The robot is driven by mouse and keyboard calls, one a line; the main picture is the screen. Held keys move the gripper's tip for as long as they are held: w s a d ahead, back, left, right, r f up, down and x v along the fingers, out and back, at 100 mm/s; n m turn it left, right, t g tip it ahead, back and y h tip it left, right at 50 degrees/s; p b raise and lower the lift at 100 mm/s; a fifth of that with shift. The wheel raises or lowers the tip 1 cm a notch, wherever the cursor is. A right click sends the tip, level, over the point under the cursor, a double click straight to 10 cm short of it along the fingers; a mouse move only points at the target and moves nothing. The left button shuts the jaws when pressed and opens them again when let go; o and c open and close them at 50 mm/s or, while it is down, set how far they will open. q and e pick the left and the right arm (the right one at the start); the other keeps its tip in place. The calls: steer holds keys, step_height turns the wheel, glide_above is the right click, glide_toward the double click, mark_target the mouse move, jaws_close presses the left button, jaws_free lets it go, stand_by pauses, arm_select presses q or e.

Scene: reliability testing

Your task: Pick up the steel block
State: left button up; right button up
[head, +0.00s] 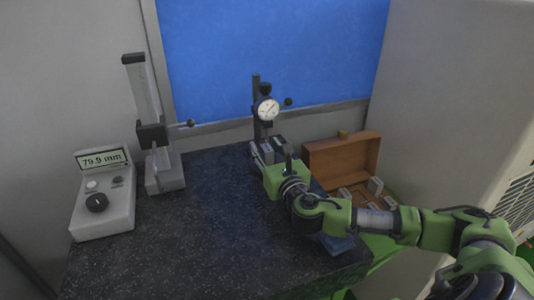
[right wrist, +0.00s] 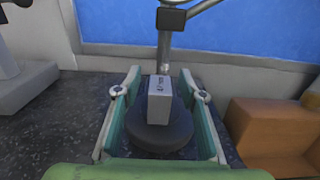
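The steel block (right wrist: 160,98) is a small grey upright block with dark marking on its face. It stands on a round dark base (right wrist: 158,135) under the spindle of the dial gauge stand (head: 266,108). My right gripper (right wrist: 159,78) is open, with one finger on each side of the block and a visible gap on both sides. In the head view the right gripper (head: 268,151) reaches in from the right at the foot of the gauge stand, and the block (head: 268,156) is only partly seen there. My left gripper is not in view.
An open wooden case (head: 342,158) with several small blocks stands right of the gripper. A height gauge (head: 160,140) and a readout box (head: 103,195) showing 79.9 mm stand at left. The dark granite table (head: 200,235) is clear in front.

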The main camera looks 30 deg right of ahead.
jaws_close()
steer(key=shift+r, duration=0.1)
steer(key=shift+r+p, duration=0.35)
steer(key=shift+p, duration=0.1)
steer(key=p+v, duration=0.2)
steer(key=v, duration=1.6)
steer(key=shift+s+f, duration=0.15)
steer(key=shift+s, duration=0.05)
steer(key=p+v, duration=0.6)
steer(key=v, duration=1)
steer(key=shift+s+d+p, duration=0.1)
steer(key=shift+s+p, duration=0.2)
steer(key=shift+p, duration=0.1)
steer(key=v, duration=1)
